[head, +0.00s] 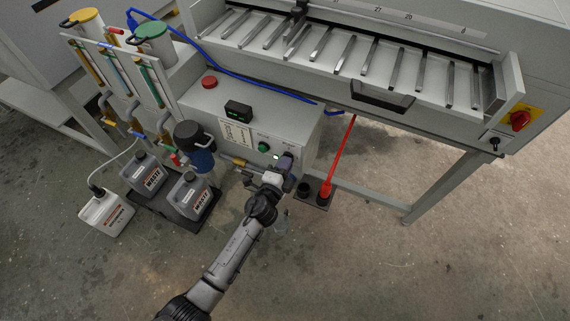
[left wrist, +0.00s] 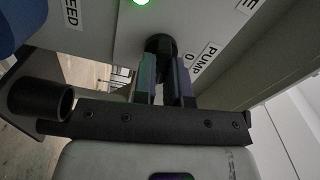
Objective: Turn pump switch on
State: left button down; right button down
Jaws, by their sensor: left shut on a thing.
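The pump switch (left wrist: 157,44) is a round black knob on the light grey control box (head: 218,95), beside a white label (left wrist: 198,60) reading "PUMP" and "0". My left gripper (head: 288,161) is at the lower right of the box's front. In the left wrist view its two fingers (left wrist: 164,66) are shut on the pump switch. The fingers cover part of the knob, so its turned position cannot be told. In the head view the gripper hides the switch. A green lamp (left wrist: 141,2) glows just above. My right gripper is in neither view.
Waste containers (head: 142,172) and a dark blue pump unit (head: 197,150) stand left. A red-handled tool (head: 327,187) leans at the right. Open floor lies in front.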

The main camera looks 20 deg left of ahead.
pick_arm(q)
jog(key=shift+m, duration=1.2)
jog(key=c, duration=1.2)
grip_release()
jog(key=shift+o, duration=0.2)
jog(key=s+p, duration=0.2)
jog(key=s, duration=1.1)
jog(key=shift+s+a, duration=0.35)
jog(key=shift+s, duration=0.05)
